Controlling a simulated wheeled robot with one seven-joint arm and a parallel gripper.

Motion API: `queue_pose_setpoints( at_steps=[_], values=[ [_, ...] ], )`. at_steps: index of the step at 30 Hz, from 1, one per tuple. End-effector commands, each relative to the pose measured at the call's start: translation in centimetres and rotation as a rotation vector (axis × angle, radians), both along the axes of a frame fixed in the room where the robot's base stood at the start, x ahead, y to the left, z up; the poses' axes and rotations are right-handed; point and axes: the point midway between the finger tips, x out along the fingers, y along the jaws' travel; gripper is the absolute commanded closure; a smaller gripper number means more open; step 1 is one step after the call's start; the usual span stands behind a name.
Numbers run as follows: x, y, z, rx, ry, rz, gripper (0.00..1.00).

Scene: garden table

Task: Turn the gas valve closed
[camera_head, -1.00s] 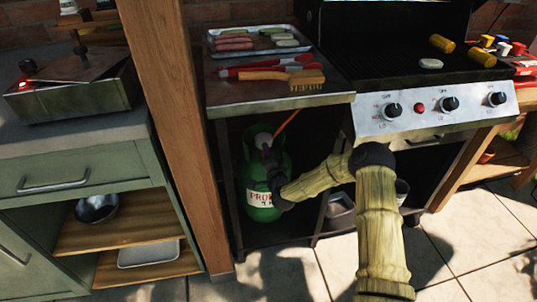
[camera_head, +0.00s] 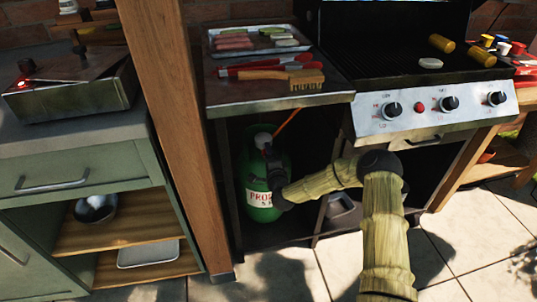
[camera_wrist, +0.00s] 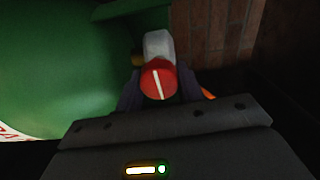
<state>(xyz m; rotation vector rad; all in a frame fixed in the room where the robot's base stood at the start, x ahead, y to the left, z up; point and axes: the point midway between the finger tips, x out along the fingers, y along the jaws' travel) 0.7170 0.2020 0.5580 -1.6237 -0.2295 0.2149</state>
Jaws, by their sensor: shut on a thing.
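A green gas bottle (camera_head: 259,178) stands upright in the cabinet beside the grill, with an orange hose running up from its top. In the wrist view the gas valve has a round red knob (camera_wrist: 158,80) with a white line on it, close to vertical in that picture and leaning slightly. A pale grey regulator part (camera_wrist: 158,45) sits behind the knob. My gripper (camera_wrist: 158,97) is shut on the red knob, a dark finger on each side. In the head view my gripper (camera_head: 269,150) is at the bottle's top; the knob cannot be made out there.
The cabinet's frame and shelf (camera_head: 280,97) surround the bottle closely. A wooden post (camera_head: 175,130) stands to its left. The grill (camera_head: 430,112) with several knobs is to the right. A tray of food (camera_head: 259,38), red tongs and a brush (camera_head: 296,78) lie above.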

Motion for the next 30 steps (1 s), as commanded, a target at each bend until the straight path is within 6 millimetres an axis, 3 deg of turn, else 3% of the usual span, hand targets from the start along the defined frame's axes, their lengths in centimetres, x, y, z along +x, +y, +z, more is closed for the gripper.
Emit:
queue_pose_setpoints(
  at_steps=[1,2,5,17,23,30],
  values=[
    [0.0,-0.1,-0.2,-0.002,0.003,-0.001,0.85],
    [0.0,-0.1,-0.2,-0.002,0.003,-0.001,0.58],
    [0.0,-0.1,-0.2,-0.002,0.003,-0.001,0.42],
    [-0.5,-0.2,0.0,-0.002,0.0,-0.001,0.42],
    [-3.0,-0.9,0.1,-0.002,0.003,0.001,0.42],
    [-7.4,-2.2,0.1,-0.002,0.006,0.001,0.42]
  ],
)
